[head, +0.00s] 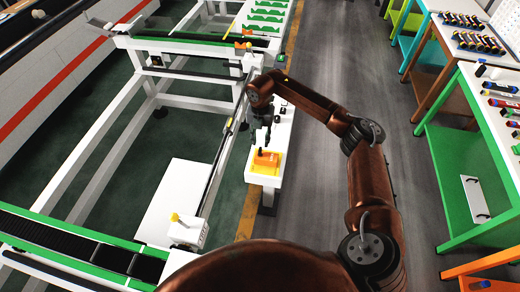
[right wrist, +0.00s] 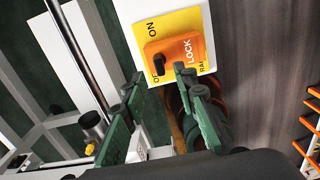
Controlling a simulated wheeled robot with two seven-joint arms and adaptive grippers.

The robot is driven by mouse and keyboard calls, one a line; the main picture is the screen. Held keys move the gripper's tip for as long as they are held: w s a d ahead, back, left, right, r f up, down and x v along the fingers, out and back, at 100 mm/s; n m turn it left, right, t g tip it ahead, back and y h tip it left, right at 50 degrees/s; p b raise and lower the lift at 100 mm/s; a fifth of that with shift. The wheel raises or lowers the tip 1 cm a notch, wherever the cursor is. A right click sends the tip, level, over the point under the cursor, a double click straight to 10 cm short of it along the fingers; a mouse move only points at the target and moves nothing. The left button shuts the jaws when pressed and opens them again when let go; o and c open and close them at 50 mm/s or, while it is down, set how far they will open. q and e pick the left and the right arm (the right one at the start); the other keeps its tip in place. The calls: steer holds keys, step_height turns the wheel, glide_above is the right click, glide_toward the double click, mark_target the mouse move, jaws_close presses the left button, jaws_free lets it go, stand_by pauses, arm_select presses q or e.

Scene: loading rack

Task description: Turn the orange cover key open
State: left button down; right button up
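The orange cover key (right wrist: 178,52), marked LOCK, sits on a yellow plate (right wrist: 187,20) with ON printed on it, on a white box. A dark round hole or knob shows at its left side. In the head view the orange key (head: 266,157) is on the white post top (head: 262,180). My right gripper (right wrist: 160,78) is open, its two green fingers apart, with nothing seen between them. Its tips are just short of the key's lower edge in the wrist view; contact cannot be told. In the head view the right gripper (head: 261,141) is just behind the key. My left gripper is not in view.
A white and green rack frame (head: 190,103) stands left of the post. A green-edged conveyor (head: 75,240) is at lower left. Workbenches with tools (head: 490,110) line the right side. The grey floor (head: 340,70) between is clear.

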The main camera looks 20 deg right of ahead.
mark_target(260, 149)
step_height(260, 149, down, 6)
steer(key=shift+a+f+p, duration=0.1)
steer(key=shift+f+p, duration=0.15)
steer(key=shift+p, duration=0.5)
steer(key=shift+c, duration=0.5)
jaws_close()
